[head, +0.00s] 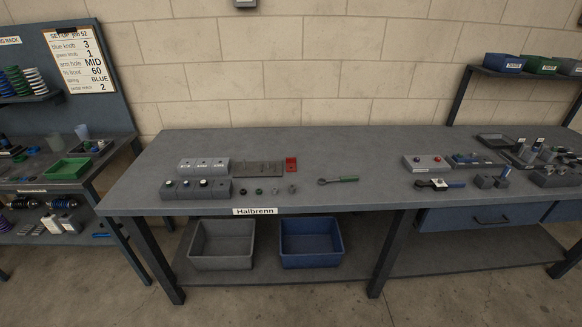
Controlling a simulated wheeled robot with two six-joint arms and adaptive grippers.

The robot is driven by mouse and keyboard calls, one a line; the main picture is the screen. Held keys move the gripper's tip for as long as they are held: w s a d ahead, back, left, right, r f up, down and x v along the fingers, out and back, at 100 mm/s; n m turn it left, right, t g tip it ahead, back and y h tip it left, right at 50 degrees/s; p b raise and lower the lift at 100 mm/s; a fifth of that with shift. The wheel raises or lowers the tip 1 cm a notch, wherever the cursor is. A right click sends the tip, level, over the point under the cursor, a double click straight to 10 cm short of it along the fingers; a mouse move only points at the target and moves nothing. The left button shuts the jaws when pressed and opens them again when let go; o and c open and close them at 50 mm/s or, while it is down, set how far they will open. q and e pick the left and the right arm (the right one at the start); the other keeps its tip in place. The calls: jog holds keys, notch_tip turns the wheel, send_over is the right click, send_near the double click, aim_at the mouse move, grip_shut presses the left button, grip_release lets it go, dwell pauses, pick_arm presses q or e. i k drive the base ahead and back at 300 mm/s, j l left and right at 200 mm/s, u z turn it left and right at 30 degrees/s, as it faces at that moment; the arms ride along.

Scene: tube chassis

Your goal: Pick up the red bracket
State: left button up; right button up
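The red bracket (291,164) is a small red piece on the grey workbench (340,150). It sits just right of a flat dark grey-brown plate (257,169), seeming to touch or nearly touch its right end. Its fine shape is too small to tell. Neither of my grippers shows in the head view.
Grey blocks (203,165) stand left of the plate. Several fixtures crowd the bench's right end. A grey bin (222,244) and a blue bin (311,243) sit on the lower shelf. The bench middle behind the tool is clear.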

aim_at(290, 161)
jog(key=i+j+u, duration=0.2)
jog(key=i, duration=0.3)
jog(key=i+j+u, duration=0.25)
jog(key=i, duration=0.25)
jog(key=l, duration=0.1)
